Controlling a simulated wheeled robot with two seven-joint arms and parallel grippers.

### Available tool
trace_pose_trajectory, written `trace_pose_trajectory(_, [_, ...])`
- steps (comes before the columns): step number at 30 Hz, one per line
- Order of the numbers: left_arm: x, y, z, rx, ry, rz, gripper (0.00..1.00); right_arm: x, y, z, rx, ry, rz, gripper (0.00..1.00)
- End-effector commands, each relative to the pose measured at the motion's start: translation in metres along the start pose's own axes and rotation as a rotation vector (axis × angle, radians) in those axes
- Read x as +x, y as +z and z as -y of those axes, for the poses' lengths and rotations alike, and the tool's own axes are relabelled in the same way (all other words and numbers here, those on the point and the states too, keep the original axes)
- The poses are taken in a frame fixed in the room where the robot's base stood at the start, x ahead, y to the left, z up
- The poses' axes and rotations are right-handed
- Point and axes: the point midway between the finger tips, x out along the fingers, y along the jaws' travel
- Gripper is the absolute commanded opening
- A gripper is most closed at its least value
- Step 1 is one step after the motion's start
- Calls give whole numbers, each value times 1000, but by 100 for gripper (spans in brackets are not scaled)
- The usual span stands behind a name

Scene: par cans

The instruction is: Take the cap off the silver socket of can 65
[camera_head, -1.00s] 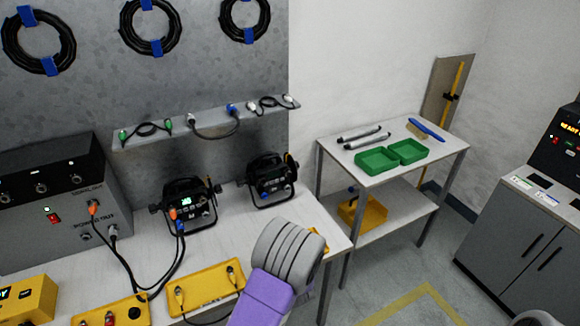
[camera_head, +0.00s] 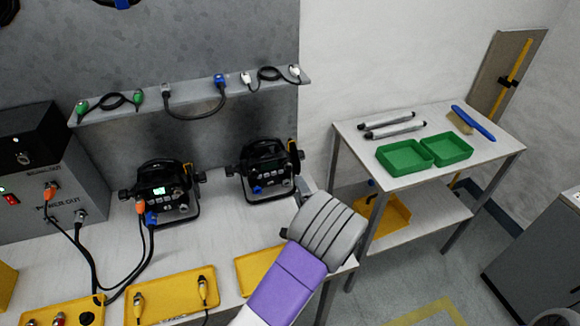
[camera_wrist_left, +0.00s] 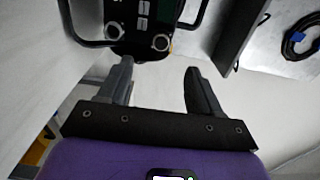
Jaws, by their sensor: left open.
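Two black par cans stand on the white bench in the head view. The left can (camera_head: 162,190) has a lit green display and orange and blue plugs in it. The right can (camera_head: 265,170) has a blue fitting and a silver fitting low on its front; I cannot read a number on either. My left gripper (camera_wrist_left: 158,67) is open and empty in the left wrist view, its fingertips below a can's panel (camera_wrist_left: 138,18). Two round silver-rimmed fittings show there, the left one (camera_wrist_left: 110,31) and the right one (camera_wrist_left: 160,43). In the head view my wrist mostly hides this gripper.
Yellow trays (camera_head: 172,292) with connectors lie along the bench front. A shelf (camera_head: 150,112) with short cables hangs above the cans. To the right, a side table (camera_head: 485,158) holds green bins (camera_head: 445,150), two grey tubes and a brush. A power box (camera_head: 40,220) stands left.

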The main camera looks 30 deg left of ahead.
Motion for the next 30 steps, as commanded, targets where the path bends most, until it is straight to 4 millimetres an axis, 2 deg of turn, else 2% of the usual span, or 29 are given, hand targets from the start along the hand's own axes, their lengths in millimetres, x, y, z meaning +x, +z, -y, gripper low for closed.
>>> trace_pose_trajectory(11, [4, 0, 0, -3, 0, 1, 64, 1, 0, 0, 0, 0, 0, 43])
trace_pose_trajectory(14, [13, 0, -1, -3, 1, 1, 64, 5, 0, -2, 0, 0, 0, 43])
trace_pose_trajectory(22, [52, 1, -2, -3, -1, 2, 64, 20, -1, -7, 0, 0, 0, 43])
trace_pose_trajectory(30, [82, 0, 2, 0, -1, 0, 64, 10, 0, -4, 0, 0, 0, 43])
